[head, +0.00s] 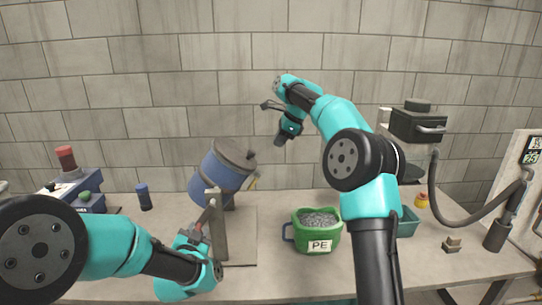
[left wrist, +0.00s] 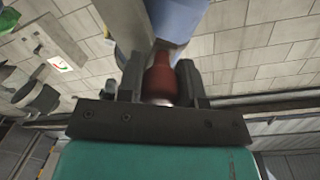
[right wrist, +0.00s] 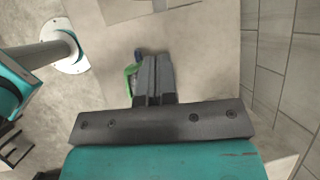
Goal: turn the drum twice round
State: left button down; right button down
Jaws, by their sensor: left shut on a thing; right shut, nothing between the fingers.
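The blue drum (head: 222,172) with a dark grey lid sits tilted on its stand (head: 217,225), left of centre in the head view. Part of the drum shows at the top of the left wrist view (left wrist: 182,15). My left gripper (head: 200,232) is at the front of the stand, low beside it. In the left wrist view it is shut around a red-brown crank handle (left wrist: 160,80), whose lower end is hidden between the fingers. My right gripper (head: 280,140) is shut and empty, raised above the bench to the right of the drum.
A green bucket (head: 318,240) marked PE, full of grey pellets, stands right of the stand. A teal tray (head: 408,222) and a small block (head: 452,244) lie at right.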

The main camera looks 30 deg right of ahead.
jog(key=x, duration=1.3)
jog(key=shift+f, duration=0.2)
jog(key=shift+w+a, duration=0.1)
jog(key=shift+a, duration=0.05)
pick_arm(q)
jog(key=shift+s, duration=0.1)
pick_arm(e)
jog(key=shift+w+a+f, duration=0.1)
jog(key=shift+a+f, duration=0.05)
jog(key=shift+f, duration=0.75)
pick_arm(q)
jog(key=c, duration=0.8)
grip_release()
jog(key=shift+d+f, duration=0.1)
